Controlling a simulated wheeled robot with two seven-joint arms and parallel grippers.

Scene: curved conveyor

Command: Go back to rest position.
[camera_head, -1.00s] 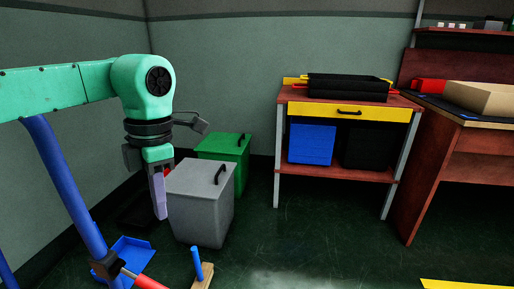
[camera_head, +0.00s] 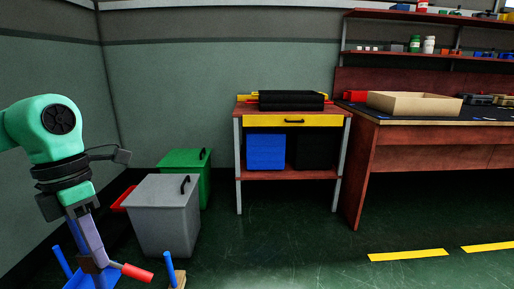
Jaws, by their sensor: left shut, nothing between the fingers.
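My left gripper (camera_head: 93,238) hangs from my green arm at the left edge, pointing down. Its fingers are shut with nothing visible between them. The gripper shows in front of and to the left of the grey bin, and its tip overlaps the red-handled tool in the picture; I cannot tell whether they touch. My right gripper is out of view.
A grey lidded bin (camera_head: 165,220) and a green bin (camera_head: 190,163) stand on the floor. A blue dustpan (camera_head: 78,281) and red-handled tool (camera_head: 137,272) lie below the gripper. A cart (camera_head: 291,122) and workbench (camera_head: 430,155) stand right. The middle floor is clear.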

